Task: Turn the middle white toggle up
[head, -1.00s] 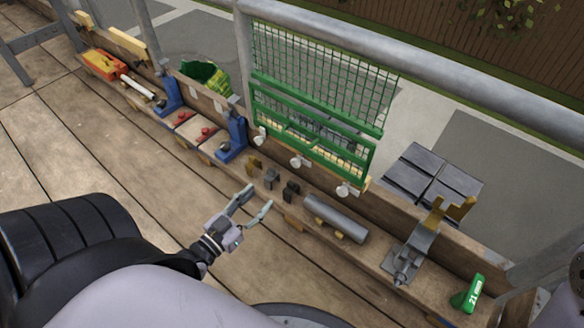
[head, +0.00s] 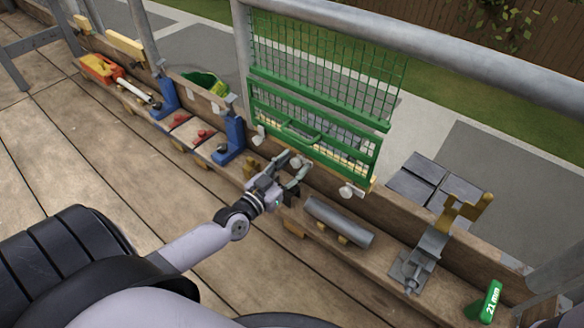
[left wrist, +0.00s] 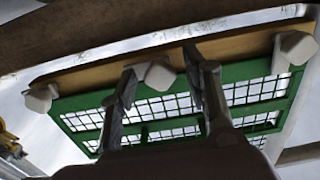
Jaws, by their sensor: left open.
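The middle white toggle (head: 297,162) sits on the wooden strip under the green mesh gate, between the left white toggle (head: 258,137) and the right white toggle (head: 346,191). My left gripper (head: 292,167) is open close in front of the middle toggle, which it partly hides. In the left wrist view the middle toggle (left wrist: 157,74) lies between the two open fingertips (left wrist: 163,66); I cannot tell whether they touch it. The other two toggles show left (left wrist: 40,97) and right (left wrist: 297,46) there. My right gripper is out of view.
The green mesh gate (head: 316,133) stands behind the toggles. A grey cylinder (head: 338,222) lies on the plank right of my gripper, with a metal bracket (head: 412,268) farther right. Blue clamps (head: 232,142) stand to the left. A grey rail runs above.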

